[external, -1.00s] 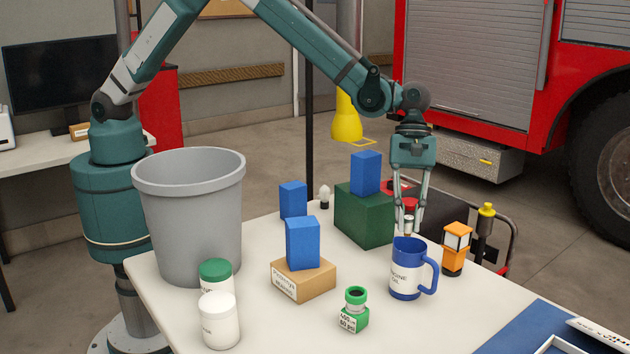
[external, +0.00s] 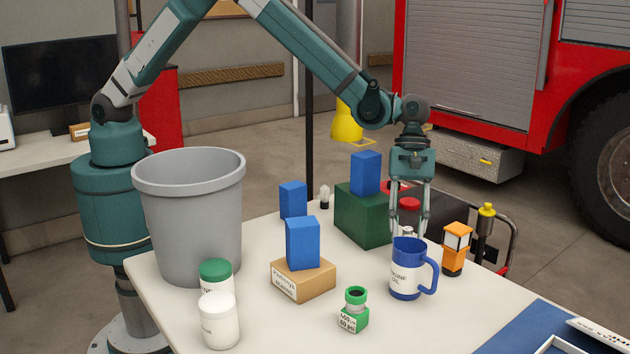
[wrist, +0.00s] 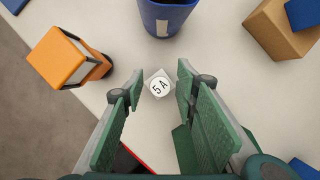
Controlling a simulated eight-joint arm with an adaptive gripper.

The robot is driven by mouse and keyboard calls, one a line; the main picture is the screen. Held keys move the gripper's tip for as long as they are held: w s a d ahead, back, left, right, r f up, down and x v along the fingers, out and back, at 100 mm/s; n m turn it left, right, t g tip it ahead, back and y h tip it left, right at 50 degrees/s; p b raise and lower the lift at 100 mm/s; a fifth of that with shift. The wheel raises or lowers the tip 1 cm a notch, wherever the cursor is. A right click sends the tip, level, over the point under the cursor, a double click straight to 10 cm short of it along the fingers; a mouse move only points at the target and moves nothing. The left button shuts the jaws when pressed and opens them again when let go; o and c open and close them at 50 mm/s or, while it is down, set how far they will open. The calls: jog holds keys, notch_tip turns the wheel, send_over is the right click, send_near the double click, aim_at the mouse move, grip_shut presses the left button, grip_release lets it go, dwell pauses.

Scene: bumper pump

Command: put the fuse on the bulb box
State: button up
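The fuse (wrist: 159,84) is a small white piece with a round face marked "5 A". In the wrist view it stands on the table between my fingertips, with narrow gaps on both sides. In the external view only its top (external: 408,231) shows behind the blue mug. My gripper (external: 408,236) is open and points down around the fuse; it also shows in the wrist view (wrist: 159,80). A brown cardboard box (external: 303,283) with a printed label, which I take as the bulb box, sits mid-table and carries a blue block (external: 302,242). It is at upper right in the wrist view (wrist: 270,27).
The blue mug (external: 406,270) stands just in front of my gripper, and an orange lantern (external: 455,250) to its right. A dark green box (external: 360,217) with a blue block stands to its left.

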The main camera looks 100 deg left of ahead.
jog(key=shift+r, duration=0.15)
jog(key=p+v, duration=0.1)
jog(key=v, duration=1.1)
jog(key=shift+p, duration=0.3)
jog(key=shift+a, duration=0.1)
dwell(0.3)
jog(key=s+a+r+m+t+y, duration=0.15)
jog(key=s+a+r+m, duration=0.35)
jog(key=s+r, duration=0.65)
jog(key=s+a+r+m+t+y, duration=0.1)
jog(key=s+a+r+m+t, duration=0.15)
jog(key=s+a+r, duration=0.85)
jog(key=s+a+f+m+t, duration=0.1)
jog(key=s+a+m, duration=0.1)
jog(key=s, duration=0.8)
jog(key=s+a+f+m+t+y, duration=0.1)
jog(key=s+m, duration=0.4)
jog(key=s, duration=0.5)
jog(key=s+a+f+m+t+y, duration=0.1)
jog(key=s+a+f+m, duration=0.1)
jog(key=s, duration=0.8)
jog(key=shift+a+m, duration=0.75)
jog(key=shift+a, duration=0.05)
